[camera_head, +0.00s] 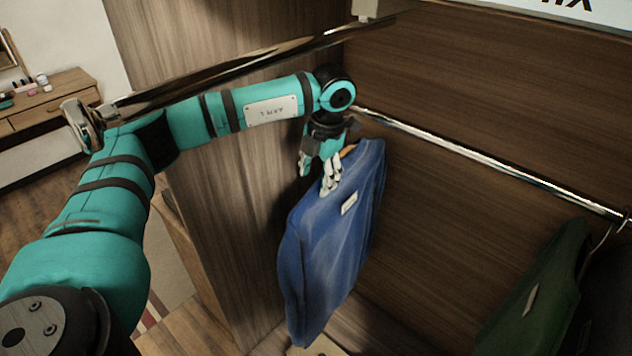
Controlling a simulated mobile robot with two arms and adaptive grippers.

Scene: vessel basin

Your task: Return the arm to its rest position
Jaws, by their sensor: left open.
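My left arm comes in from the left and reaches into a wooden wardrobe. My left gripper (319,176) points down at the top of a blue garment (335,235) with a small white label. The gripper is open, its fingers close to the garment's shoulder; whether they touch it I cannot tell. A bit of orange-brown hanger (348,150) shows at the garment's collar. The garment hangs near the left end of a metal rail (490,162); the hanger's hook is hidden behind the gripper. My right gripper is not in view.
A dark green garment (535,290) hangs at the right end of the rail, with a darker one beside it. A second metal bar (250,62) crosses close above my arm. The wardrobe's side panel (215,230) stands left of the blue garment. A wooden dresser (45,102) is far left.

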